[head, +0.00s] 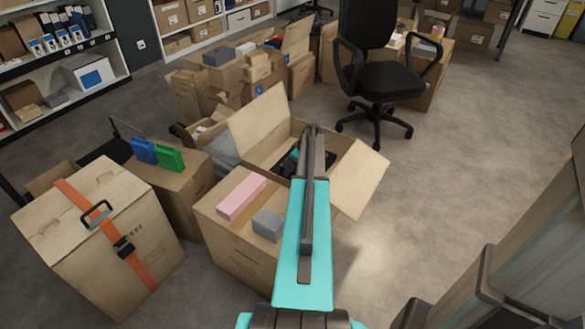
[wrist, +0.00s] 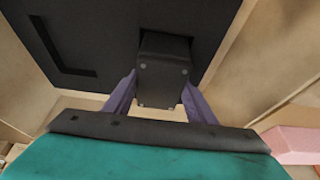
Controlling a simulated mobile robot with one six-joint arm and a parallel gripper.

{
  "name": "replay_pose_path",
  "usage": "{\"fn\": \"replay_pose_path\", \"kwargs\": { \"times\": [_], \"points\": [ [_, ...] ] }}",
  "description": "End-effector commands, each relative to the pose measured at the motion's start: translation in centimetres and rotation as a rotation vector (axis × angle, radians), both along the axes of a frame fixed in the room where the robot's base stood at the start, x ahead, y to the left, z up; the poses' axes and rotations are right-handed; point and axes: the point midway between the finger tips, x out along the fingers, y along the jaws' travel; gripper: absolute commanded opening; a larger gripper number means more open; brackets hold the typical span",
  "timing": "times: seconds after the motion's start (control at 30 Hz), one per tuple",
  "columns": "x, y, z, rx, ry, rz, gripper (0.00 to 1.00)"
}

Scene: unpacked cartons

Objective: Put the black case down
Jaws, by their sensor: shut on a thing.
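The black case (wrist: 110,30) fills the upper left of the wrist view, a flat dark body with an L-shaped groove. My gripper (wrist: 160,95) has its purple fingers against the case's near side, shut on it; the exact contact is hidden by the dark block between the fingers. In the head view my teal arm reaches over an open carton (head: 263,142). A dark part of the case (head: 288,163) shows just left of the arm, at the carton's opening. The arm covers most of the case and the fingers, and I cannot tell whether the case touches the carton floor.
A nearer carton with a pink box (head: 241,196) and a grey box (head: 268,224) on it stands close by. A strapped carton (head: 95,235) and blue and green boxes (head: 168,157) are at left. An office chair (head: 385,80) stands behind; floor at right (head: 470,150) is clear.

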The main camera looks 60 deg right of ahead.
Motion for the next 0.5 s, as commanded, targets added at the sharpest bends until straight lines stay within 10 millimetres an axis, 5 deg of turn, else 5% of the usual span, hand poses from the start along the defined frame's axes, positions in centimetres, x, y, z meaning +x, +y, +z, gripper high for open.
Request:
{"fn": "replay_pose_path", "kwargs": {
  "times": [0.5],
  "points": [
    [-0.03, -0.07, -0.84, -0.001, -0.001, -0.001, 0.26]
  ]
}}
